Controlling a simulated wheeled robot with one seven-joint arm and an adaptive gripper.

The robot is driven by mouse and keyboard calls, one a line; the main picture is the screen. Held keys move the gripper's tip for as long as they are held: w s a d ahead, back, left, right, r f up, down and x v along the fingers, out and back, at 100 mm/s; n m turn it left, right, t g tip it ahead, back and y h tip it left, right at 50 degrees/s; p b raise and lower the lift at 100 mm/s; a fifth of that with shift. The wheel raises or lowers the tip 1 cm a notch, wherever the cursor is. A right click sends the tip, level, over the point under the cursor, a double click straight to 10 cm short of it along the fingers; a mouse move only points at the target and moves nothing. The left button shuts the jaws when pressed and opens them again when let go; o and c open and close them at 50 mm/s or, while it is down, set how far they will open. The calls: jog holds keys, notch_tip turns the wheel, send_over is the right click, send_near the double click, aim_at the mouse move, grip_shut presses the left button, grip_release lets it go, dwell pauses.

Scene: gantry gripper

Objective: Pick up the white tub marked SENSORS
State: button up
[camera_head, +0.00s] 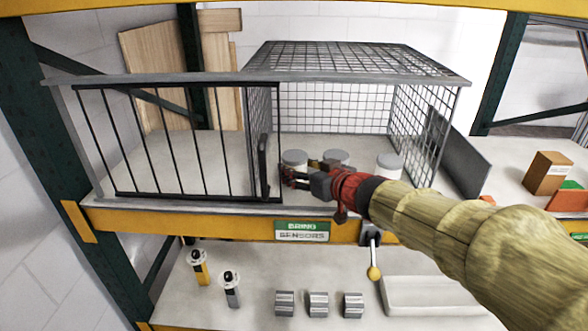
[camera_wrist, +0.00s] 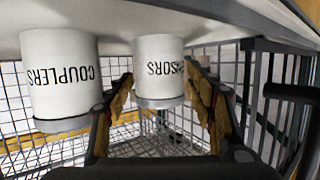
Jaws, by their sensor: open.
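The white tub marked SENSORS (camera_wrist: 158,58) shows in the wrist view, upside down, with part of its lettering hidden by a finger. It stands between the two fingers of my gripper (camera_wrist: 162,88), which is open, with no clear grip on it. A white tub marked COUPLERS (camera_wrist: 60,75) stands to its left there. In the head view my gripper (camera_head: 297,172) is inside the cage, at the left one of three grey-lidded tubs (camera_head: 294,157). The labels cannot be read in that view, so I cannot tell which tub is which.
A wire mesh cage (camera_head: 350,60) surrounds the tubs above and at the sides. Its barred door (camera_head: 180,140) stands open to the left. A SENSORS sign (camera_head: 302,231) is on the shelf edge. A yellow-knobbed lever (camera_head: 374,272) hangs below.

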jog(key=shift+x, duration=1.5)
jog(key=shift+r, duration=0.1)
jog(key=shift+d, duration=0.1)
jog(key=shift+c, duration=0.2)
jog(key=shift+c, duration=1.3)
jog(key=c, duration=0.7)
jog(key=shift+c, duration=0.8)
